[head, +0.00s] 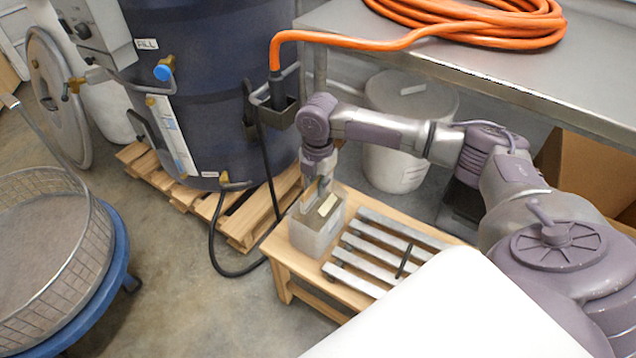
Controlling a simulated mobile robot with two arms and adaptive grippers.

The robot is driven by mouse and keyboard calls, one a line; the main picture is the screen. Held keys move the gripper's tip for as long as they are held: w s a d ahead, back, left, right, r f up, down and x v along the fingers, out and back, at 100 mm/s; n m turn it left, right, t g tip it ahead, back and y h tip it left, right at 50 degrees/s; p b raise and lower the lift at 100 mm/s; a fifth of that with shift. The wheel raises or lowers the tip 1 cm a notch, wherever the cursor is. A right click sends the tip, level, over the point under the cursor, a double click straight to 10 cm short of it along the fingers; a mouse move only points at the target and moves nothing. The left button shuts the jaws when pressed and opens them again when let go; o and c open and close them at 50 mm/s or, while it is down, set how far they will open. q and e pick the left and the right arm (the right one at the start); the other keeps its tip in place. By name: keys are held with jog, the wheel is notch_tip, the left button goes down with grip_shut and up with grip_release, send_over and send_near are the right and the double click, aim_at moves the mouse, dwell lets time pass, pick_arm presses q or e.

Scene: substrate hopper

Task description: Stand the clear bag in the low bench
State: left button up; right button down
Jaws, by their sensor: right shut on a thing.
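The clear bag (314,237) is a pale, see-through block shape at the left end of the low wooden bench (283,262). It is upright, left of the metal slats (385,248) on the bench top. My right gripper (321,197) points down from above and is shut on the top of the bag. The wrist partly hides the bag's upper edge. I cannot tell whether the bag's base touches the bench top. My left gripper is not in view.
A dark hopper drum (215,100) on a wooden pallet (240,222) stands behind left. A black cable (213,250) runs over the floor to the bench. A metal table (480,62) with an orange hose (470,22) is behind right. A wire basket (45,250) sits at left.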

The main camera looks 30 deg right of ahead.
jog(key=shift+w+r, duration=0.1)
jog(key=c, duration=1.5)
grip_release()
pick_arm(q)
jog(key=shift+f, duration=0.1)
pick_arm(e)
jog(key=o, duration=0.3)
jog(key=shift+r, duration=0.35)
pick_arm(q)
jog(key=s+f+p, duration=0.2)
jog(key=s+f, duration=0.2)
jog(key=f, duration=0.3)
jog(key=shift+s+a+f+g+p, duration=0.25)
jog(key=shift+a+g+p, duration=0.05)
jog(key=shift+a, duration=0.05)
pick_arm(e)
notch_tip(320, 180, up, 11)
jog(key=shift+r, duration=0.15)
